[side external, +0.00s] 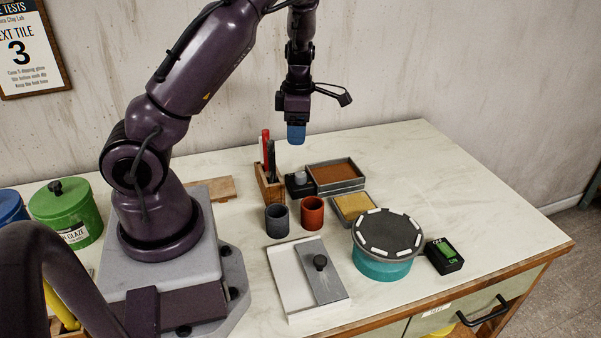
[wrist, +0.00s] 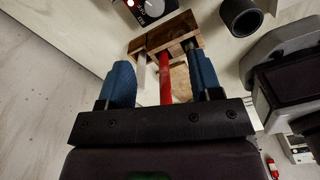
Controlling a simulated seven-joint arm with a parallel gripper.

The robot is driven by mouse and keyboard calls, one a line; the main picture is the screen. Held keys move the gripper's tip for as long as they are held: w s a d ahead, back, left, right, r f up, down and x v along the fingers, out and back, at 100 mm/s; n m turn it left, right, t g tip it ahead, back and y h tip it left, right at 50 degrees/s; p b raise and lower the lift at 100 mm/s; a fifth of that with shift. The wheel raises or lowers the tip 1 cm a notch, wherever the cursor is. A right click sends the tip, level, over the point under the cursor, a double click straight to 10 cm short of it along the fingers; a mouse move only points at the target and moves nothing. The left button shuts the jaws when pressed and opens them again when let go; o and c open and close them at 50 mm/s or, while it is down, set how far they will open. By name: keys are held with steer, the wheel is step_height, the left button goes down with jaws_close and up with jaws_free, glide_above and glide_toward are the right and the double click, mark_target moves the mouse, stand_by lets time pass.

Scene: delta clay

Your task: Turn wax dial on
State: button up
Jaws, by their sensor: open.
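A small black box with a pale grey round knob (side external: 300,178), which looks like the wax dial, stands on the table between the wooden tool holder and the brown-filled tray. In the wrist view the black box (wrist: 150,12) is at the top edge, with white lettering and a red mark, its knob partly cut off. I cannot read the dial's setting. My gripper (side external: 296,134) hangs above and behind the tool holder, blue fingers down, touching nothing. In the wrist view my gripper (wrist: 158,62) has its blue fingers wide apart with nothing held.
The wooden tool holder (side external: 269,188) with upright red and dark tools stands beside the dial.

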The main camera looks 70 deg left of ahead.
mark_target(300, 174)
steer(key=f+n, duration=0.1)
steer(key=f, duration=0.3)
steer(key=f+n, duration=0.1)
steer(key=f, duration=0.3)
steer(key=w+f+n, duration=0.1)
steer(key=f, duration=0.3)
steer(key=shift+f+n+t, duration=0.3)
